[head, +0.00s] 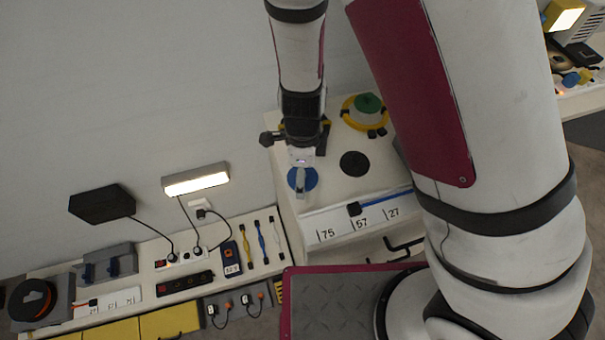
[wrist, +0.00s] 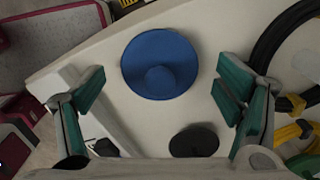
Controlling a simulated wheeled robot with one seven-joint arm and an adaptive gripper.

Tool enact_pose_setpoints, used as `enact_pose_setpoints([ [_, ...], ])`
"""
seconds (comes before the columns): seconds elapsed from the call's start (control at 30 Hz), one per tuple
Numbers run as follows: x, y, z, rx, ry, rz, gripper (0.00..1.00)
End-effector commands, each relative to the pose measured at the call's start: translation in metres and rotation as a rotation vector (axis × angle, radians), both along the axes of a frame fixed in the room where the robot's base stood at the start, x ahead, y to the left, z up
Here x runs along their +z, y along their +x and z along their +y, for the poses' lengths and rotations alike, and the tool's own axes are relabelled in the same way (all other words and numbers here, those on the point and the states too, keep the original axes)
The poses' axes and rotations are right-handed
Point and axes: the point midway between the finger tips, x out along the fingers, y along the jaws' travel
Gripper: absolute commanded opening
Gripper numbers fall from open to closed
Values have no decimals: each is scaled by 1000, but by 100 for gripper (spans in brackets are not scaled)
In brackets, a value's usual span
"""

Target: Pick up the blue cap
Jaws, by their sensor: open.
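The blue cap (wrist: 160,62) is a round blue disc with a raised round knob. It lies on a white surface, in the upper middle of the wrist view. In the head view the blue cap (head: 309,180) shows beside and partly behind my gripper (head: 301,186). In the wrist view my gripper (wrist: 161,92) is open. Its green-padded fingers stand wide apart, one to the left and one to the right of the cap, and nothing is between the pads. I cannot tell the exact height of the fingers above the surface.
A black disc (head: 354,164) lies right of the cap; it shows below the cap in the wrist view (wrist: 194,141). A lower bench (head: 150,260) with chargers and cables is at the left.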

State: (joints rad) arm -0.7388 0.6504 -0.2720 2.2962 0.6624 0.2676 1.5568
Motion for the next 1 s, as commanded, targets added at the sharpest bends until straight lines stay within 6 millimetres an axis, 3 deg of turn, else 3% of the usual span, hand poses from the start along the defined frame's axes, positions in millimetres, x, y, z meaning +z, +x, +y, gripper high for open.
enact_pose_setpoints([
  [0.23,-1,0,0,0,0,0,85],
  [0.4,-1,0,0,0,0,0,47],
  [0.43,-1,0,0,0,0,0,43],
  [0.8,0,0,0,0,0,0,43],
  [1.0,12,0,1,1,1,-2,43],
])
